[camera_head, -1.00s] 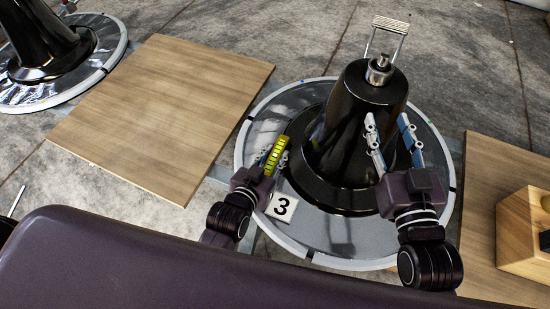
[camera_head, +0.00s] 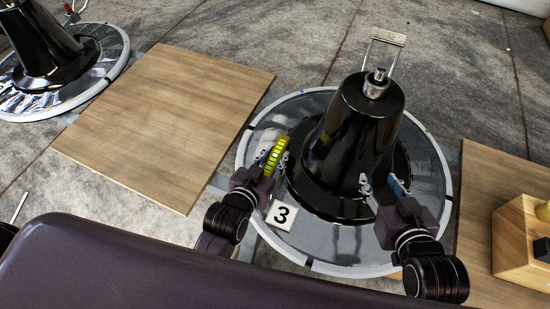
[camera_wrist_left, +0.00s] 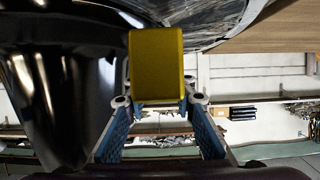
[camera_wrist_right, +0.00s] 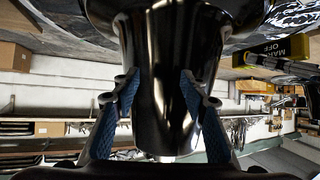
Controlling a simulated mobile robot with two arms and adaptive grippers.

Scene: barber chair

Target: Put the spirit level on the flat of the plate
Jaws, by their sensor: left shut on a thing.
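The yellow spirit level (camera_head: 274,156) is held in my left gripper (camera_head: 269,165), over the left part of the round grey plate (camera_head: 350,245). Its yellow end (camera_wrist_left: 156,65) shows between the blue finger pads in the left wrist view. Whether it touches the plate cannot be told. The plate surrounds the foot of the black column (camera_head: 352,130). My right gripper (camera_head: 382,185) is open and empty, near the column's right front side. Its blue-padded fingers (camera_wrist_right: 157,95) stand apart before the column in the right wrist view.
A card marked 3 (camera_head: 282,214) lies at the plate's front left. Wooden boards lie left (camera_head: 165,120) and right (camera_head: 490,200); a wooden block (camera_head: 520,240) stands on the right one. A footrest (camera_head: 386,38) rises behind the column. A purple padded surface (camera_head: 150,265) fills the front.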

